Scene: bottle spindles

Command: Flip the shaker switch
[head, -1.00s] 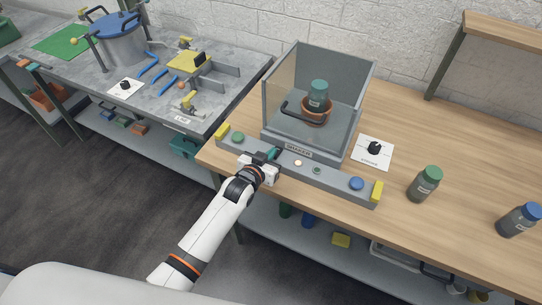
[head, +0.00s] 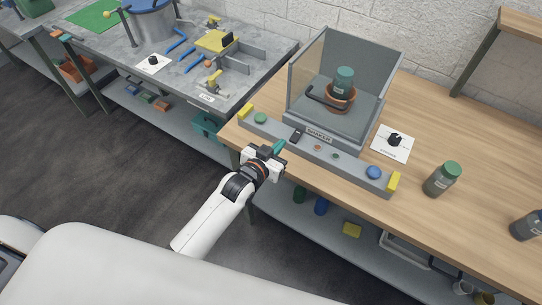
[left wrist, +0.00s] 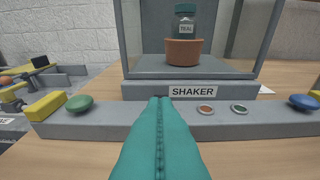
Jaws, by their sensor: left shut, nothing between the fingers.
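The shaker (head: 319,135) is a grey open-topped case with clear walls and a "SHAKER" label; it also shows in the left wrist view (left wrist: 192,91). A dark switch (head: 297,135) sits on the grey control bar (head: 270,130), left of the label; in the left wrist view my fingers hide it. My left gripper (head: 279,147), with teal fingers, is shut and empty. It is just in front of the bar, apart from the switch. Inside the case, a teal-capped bottle (head: 344,82) stands in a terracotta pot (head: 341,101). My right gripper is out of view.
The bar also carries a green button (head: 260,118), a reddish lamp (head: 318,148), a dark green lamp (head: 335,156), a blue button (head: 374,172) and yellow end blocks. A dial plate (head: 393,143) and a green-capped bottle (head: 442,179) stand to the right.

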